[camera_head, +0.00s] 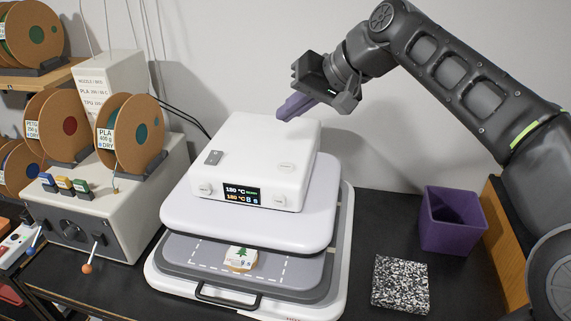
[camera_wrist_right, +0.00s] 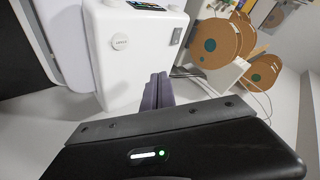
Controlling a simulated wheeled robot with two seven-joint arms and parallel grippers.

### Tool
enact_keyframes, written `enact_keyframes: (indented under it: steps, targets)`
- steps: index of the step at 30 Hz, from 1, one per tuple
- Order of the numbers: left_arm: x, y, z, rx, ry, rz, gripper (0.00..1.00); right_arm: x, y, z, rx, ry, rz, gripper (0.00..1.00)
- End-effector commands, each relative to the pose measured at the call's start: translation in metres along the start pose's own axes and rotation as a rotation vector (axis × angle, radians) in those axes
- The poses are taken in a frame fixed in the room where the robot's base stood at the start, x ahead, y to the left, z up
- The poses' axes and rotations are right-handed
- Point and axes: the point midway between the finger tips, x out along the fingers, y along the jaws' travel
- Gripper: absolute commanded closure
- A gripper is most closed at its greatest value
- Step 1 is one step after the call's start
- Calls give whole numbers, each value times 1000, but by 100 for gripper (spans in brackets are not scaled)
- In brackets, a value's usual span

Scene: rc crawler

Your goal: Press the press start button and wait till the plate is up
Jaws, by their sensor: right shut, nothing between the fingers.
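The white heat press head (camera_head: 262,150) stands mid-table; it also shows in the wrist view (camera_wrist_right: 140,70). A round white button with blurred lettering (camera_wrist_right: 120,42) is on its top, seen faintly in the head view (camera_head: 287,166); I take it for the start button. The light upper plate (camera_head: 190,212) sits above the grey lower plate (camera_head: 180,247), with a gap visible at the front. My right gripper (camera_head: 282,114) is shut and empty, above the back of the press head; its purple fingers (camera_wrist_right: 158,80) are apart from the button. My left gripper is out of view.
A small block with a tree print (camera_head: 241,257) lies on the lower plate. A grey switch (camera_head: 213,158) is on the press top, and a lit display (camera_head: 241,194) on its front. A purple bin (camera_head: 452,222) and speckled slab (camera_head: 400,284) are right; a control box with spools (camera_head: 125,212) is left.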

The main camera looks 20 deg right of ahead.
Motion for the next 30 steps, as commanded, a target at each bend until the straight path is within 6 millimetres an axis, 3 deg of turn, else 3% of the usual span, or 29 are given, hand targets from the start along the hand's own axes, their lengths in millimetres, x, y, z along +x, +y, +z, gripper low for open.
enact_keyframes:
  steps: [8, 21, 30]
  targets:
    - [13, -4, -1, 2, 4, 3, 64, 12, 8, 8, 0, -1, 0, 100]
    - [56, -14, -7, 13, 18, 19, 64, 51, 37, 37, 0, 0, 0, 100]
    - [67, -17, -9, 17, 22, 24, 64, 62, 45, 45, 0, 0, 0, 100]
